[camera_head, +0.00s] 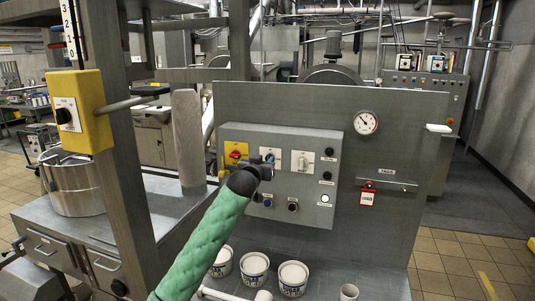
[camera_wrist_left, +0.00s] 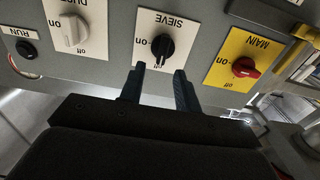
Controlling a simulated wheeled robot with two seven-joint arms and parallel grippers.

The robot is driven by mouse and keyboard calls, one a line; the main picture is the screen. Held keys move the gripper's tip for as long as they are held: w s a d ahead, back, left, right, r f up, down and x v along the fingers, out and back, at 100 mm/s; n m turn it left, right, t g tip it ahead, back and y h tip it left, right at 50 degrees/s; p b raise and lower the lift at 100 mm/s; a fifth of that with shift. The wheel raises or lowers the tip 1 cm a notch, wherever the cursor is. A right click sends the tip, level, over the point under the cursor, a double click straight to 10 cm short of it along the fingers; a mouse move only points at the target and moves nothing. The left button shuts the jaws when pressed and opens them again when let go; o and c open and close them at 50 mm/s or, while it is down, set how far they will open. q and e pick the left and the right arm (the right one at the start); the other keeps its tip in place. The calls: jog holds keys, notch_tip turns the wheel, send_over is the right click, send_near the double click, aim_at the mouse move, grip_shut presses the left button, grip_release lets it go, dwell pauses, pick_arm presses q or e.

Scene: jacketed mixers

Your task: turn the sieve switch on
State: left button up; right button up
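The sieve switch (camera_wrist_left: 162,47) is a black knob on a white plate marked SIEVE, with "on" at the left and "off" at the bottom of the plate in the left wrist view. Its handle appears to lie along the line toward "off". My left gripper (camera_wrist_left: 159,78) is open, its two dark fingers apart and pointing at the knob, with nothing between them. In the head view the left gripper (camera_head: 268,163) is in front of the control box (camera_head: 325,142) and partly hides the sieve plate. My right gripper is not in view.
Beside the sieve switch are the red main switch (camera_wrist_left: 245,67) on yellow and the white dust switch (camera_wrist_left: 72,30). Several push buttons (camera_head: 325,198) sit on the box. A metal post (camera_head: 125,190) stands left; white tubs (camera_head: 254,264) stand below the box.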

aim_at(268, 156)
pick_arm(q)
jog(key=p+x, duration=0.1)
jog(key=x, duration=0.2)
jog(key=shift+r, duration=0.1)
jog(key=shift+w+d+p, duration=0.1)
jog(key=shift+w+p, duration=0.2)
jog(key=shift+w, duration=0.05)
grip_shut()
